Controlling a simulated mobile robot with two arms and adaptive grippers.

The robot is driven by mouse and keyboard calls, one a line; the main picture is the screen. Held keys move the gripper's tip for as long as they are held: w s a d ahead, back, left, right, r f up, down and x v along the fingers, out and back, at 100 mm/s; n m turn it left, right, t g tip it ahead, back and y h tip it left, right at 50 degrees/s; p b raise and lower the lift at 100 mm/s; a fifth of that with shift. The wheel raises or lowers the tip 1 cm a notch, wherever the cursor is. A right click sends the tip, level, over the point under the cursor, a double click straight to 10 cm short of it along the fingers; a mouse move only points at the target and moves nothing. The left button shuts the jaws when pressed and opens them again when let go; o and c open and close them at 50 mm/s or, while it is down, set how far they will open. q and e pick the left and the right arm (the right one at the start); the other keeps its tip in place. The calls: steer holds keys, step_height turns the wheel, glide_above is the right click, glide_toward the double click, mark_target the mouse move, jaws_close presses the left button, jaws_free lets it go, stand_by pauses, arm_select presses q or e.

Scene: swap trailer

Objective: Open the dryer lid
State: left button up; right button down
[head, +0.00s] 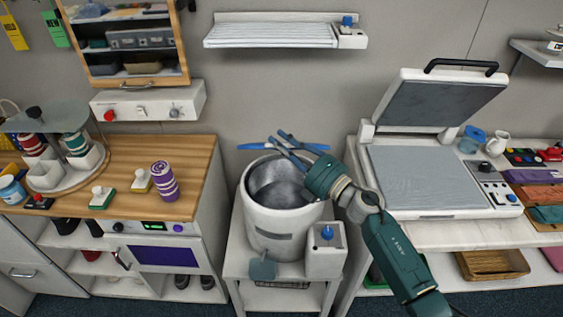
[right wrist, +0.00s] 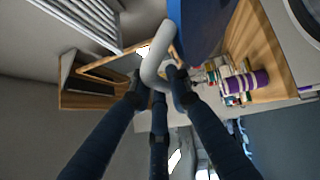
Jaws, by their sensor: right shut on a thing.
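The dryer (head: 285,235) is a white round drum on a low white stand in the middle of the head view. Its top is open and the metal inside shows. My right gripper (head: 287,148) reaches in from the right above the drum's back rim. In the right wrist view its dark fingers (right wrist: 163,85) are shut on a white curved handle (right wrist: 152,66). The handle joins a blue surface, apparently the lid (right wrist: 203,28). In the head view, blue parts show around the fingers; the lid's full outline cannot be made out. My left gripper is not in view.
A box with a blue knob (head: 325,248) stands at the drum's right. A wooden counter (head: 120,200) with a purple striped cup (head: 164,181) is on the left. A flat press (head: 425,175) with a raised cover is on the right. A wall rack (head: 270,36) hangs above.

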steer(key=shift+w+r+p, duration=0.3)
steer(key=shift+w+r, duration=1.8)
steer(key=shift+w, duration=0.15)
steer(key=c, duration=1.6)
jaws_free()
steer(key=shift+d, duration=0.1)
steer(key=v, duration=1.2)
